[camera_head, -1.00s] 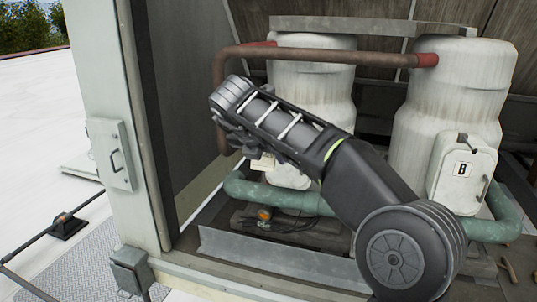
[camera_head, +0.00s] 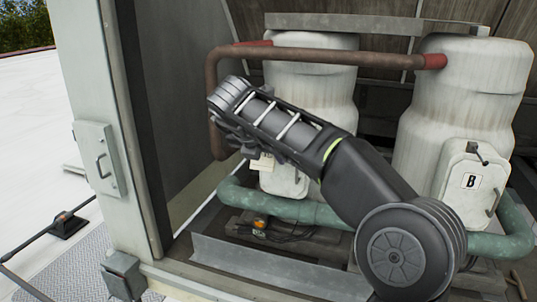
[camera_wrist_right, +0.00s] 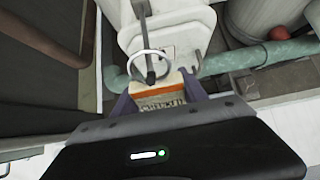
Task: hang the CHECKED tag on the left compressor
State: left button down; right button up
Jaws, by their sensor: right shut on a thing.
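The left compressor (camera_head: 310,85) is a tall off-white tank, partly covered by my right arm in the head view. Its pale terminal box (camera_head: 288,181) shows below my forearm; in the right wrist view the box (camera_wrist_right: 188,32) fills the top middle. My right gripper (camera_wrist_right: 158,98) is shut on the CHECKED tag (camera_wrist_right: 162,90), a cream tag with an orange band. The tag's white ring (camera_wrist_right: 133,66) stands in front of the box and overlaps a dark peg (camera_wrist_right: 142,10). I cannot tell whether the ring is around the peg. My left gripper is not in view.
A brown pipe (camera_head: 300,56) crosses above my forearm, and a green pipe (camera_head: 310,212) runs low in front. A cabinet post (camera_head: 100,90) stands at left. A metal rail (camera_head: 270,265) borders the front.

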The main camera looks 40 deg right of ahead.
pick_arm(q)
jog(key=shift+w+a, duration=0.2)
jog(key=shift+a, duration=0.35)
pick_arm(e)
jog(key=shift+w+d+f, duration=0.3)
jog(key=shift+d+f, duration=0.15)
jog(key=o, duration=1.5)
jog(key=shift+c, duration=0.2)
jog(key=shift+r, duration=0.1)
